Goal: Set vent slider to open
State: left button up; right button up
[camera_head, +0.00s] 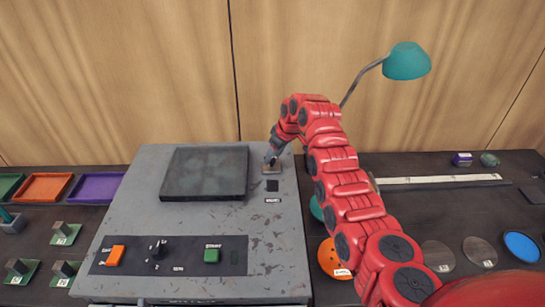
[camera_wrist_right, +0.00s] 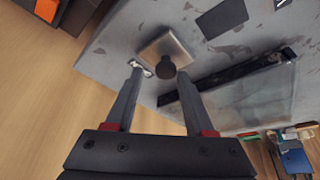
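A small square metal plate with a black knob, which looks like the vent slider (camera_wrist_right: 178,45), lies on top of the grey box (camera_wrist_right: 120,38). It also shows in the head view (camera_head: 271,170), near the box's back right corner. A dark square patch (camera_head: 272,185), which may be the vent opening, is uncovered in front of the plate, with a small label (camera_head: 273,200) below it. My right gripper (camera_wrist_right: 160,72) is open, its fingertips on either side of the knob (camera_wrist_right: 166,68); I cannot tell whether they touch it. My left gripper is out of view.
A raised dark panel (camera_head: 206,172) stands left of the plate. A front strip (camera_head: 130,257) holds orange, black and green controls. A teal lamp (camera_head: 406,62) is behind my right arm.

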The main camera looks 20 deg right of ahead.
jog(key=shift+o, duration=0.4)
jog(key=shift+s, duration=0.1)
jog(key=shift+f, duration=0.1)
jog(key=shift+a, duration=0.1)
jog(key=shift+s+r+b, duration=0.15)
jog(key=shift+r+b, duration=0.15)
jog(key=shift+r, duration=0.1)
jog(key=b+v, duration=0.4)
jog(key=v, duration=1.2)
jog(key=shift+d+r, duration=0.2)
jog(key=shift+r, duration=0.1)
jog(key=shift+r, duration=0.1)
